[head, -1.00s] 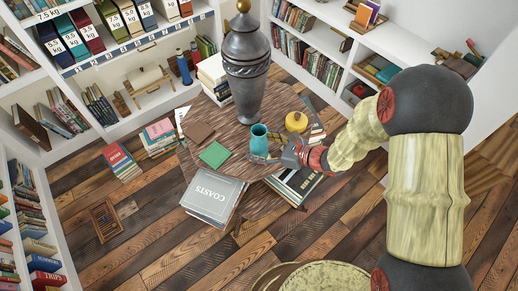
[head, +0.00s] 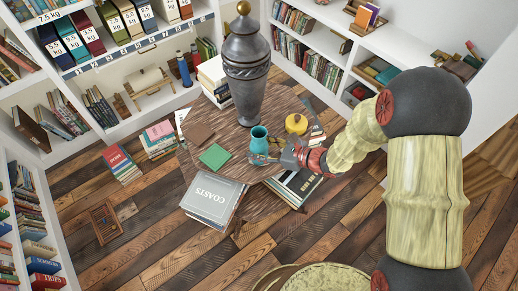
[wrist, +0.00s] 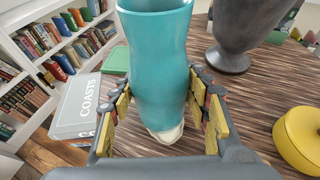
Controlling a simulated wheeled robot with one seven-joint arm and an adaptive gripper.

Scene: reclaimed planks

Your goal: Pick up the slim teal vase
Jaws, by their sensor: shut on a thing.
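The slim teal vase (head: 259,141) is upright at the front part of the round wooden table (head: 194,135), in front of the large dark urn. In the wrist view the teal vase (wrist: 158,60) fills the middle, with a pale base at its lower end. My gripper (head: 262,158) comes in from the right and is shut on the vase's lower body. In the wrist view, the yellow-padded fingers of my gripper (wrist: 160,88) press on both sides of it. I cannot tell whether the base touches the tabletop.
The dark urn (head: 246,75) stands close behind the vase. A yellow round pot (head: 296,123) is to its right, and a green notebook (head: 214,156) to its left. The COASTS book (head: 215,192) lies low at the front. Bookshelves line the walls.

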